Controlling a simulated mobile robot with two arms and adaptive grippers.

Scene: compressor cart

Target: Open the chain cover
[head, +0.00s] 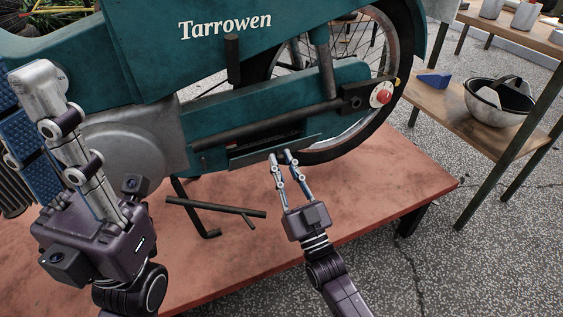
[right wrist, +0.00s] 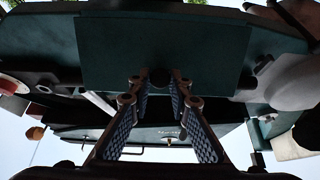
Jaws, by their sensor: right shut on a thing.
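The chain cover is a narrow teal flap (head: 252,154) low on the teal chain case (head: 250,108) of the bike. In the head view it is tilted outward, with a dark gap above it. My right gripper (head: 284,157) is shut at the flap's lower edge. In the right wrist view the teal panel (right wrist: 165,45) fills the top middle, and a small dark knob (right wrist: 160,77) sits between the fingertips. My left gripper (head: 38,92) is raised at the left, in front of the grey round engine case; its fingers look apart and empty.
The bike stands on a reddish bench (head: 400,185). A black stand foot (head: 215,208) is below the cover. Bench space right of my right gripper is clear.

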